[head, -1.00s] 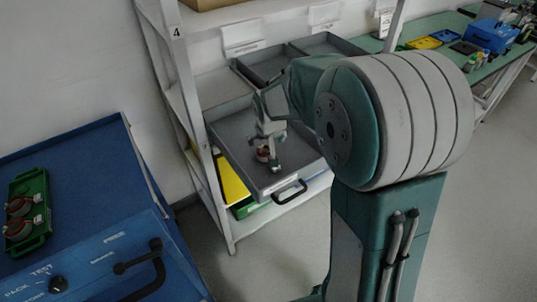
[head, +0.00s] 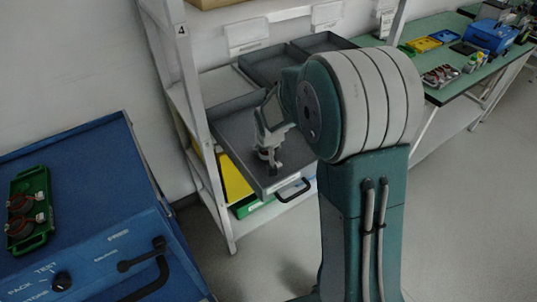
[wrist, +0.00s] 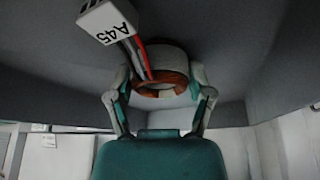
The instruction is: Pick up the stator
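The stator (wrist: 162,72), a grey ring with copper windings, sits between my gripper's fingers in the wrist view. A white plug marked A45 (wrist: 107,20) is joined to it by red and dark wires. My gripper (wrist: 160,80) has one finger on each side of the stator, very close to its sides; whether they press on it is not clear. In the head view my gripper (head: 270,165) points down into the grey open drawer (head: 235,132). The stator is mostly hidden there by the gripper.
The drawer walls rise close around my gripper, and a shelf post (head: 198,110) stands left. A blue station (head: 90,165) at left holds a green tray (head: 42,238) with two stators. A green bench (head: 465,75) with boxes is at back right. Floor at right is clear.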

